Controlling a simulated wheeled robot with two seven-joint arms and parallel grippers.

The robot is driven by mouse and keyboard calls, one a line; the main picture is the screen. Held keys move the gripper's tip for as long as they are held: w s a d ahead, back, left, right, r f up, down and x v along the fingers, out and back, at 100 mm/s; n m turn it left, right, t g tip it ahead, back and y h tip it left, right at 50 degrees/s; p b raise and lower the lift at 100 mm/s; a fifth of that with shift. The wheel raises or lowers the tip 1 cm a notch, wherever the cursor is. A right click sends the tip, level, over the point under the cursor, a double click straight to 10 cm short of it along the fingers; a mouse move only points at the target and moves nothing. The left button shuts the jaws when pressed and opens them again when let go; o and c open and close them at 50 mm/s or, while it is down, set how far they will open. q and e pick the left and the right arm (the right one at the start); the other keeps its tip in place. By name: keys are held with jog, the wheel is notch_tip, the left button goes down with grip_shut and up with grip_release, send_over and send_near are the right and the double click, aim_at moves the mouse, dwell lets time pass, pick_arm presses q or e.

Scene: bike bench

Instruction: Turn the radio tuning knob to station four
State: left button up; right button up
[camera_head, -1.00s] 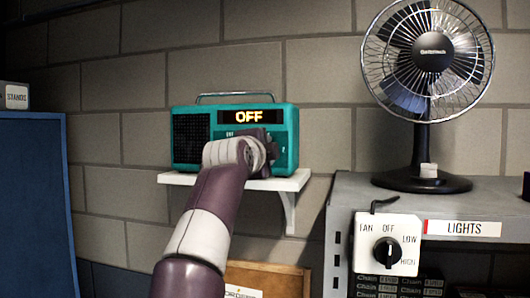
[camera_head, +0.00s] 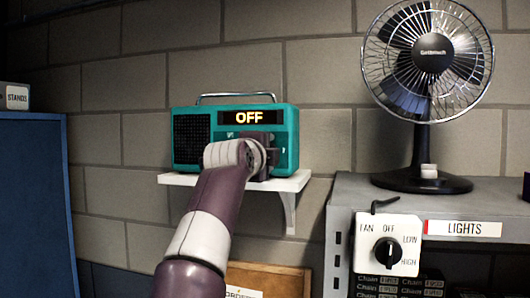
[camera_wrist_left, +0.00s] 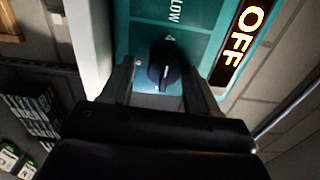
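The teal radio (camera_head: 190,160) stands on a white wall shelf (camera_head: 295,183), and its display (camera_head: 254,117) reads "OFF". My left gripper (camera_head: 264,155) is at the radio's front right and hides most of its dial area. In the left wrist view, the black tuning knob (camera_wrist_left: 165,73) with a white pointer line sits between the two fingers of my left gripper (camera_wrist_left: 163,82). The fingers stand apart on either side of the knob, and I see gaps, so it looks open around it. The radio's teal face shows there too (camera_wrist_left: 150,35). My right gripper is not in view.
A desk fan (camera_head: 425,60) stands on a grey metal shelf (camera_head: 345,200) at the right. A white fan switch box (camera_head: 387,245) and a "LIGHTS" label (camera_head: 464,229) are on the shelf's front. A blue board (camera_head: 35,210) is at the left.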

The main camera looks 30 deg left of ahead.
pick_arm(q)
jog(key=shift+s+r, duration=0.1)
jog(key=b+v, duration=0.6)
jog(key=v, duration=0.6)
jog(key=shift+s+d, duration=0.15)
jog(key=shift+s, duration=0.1)
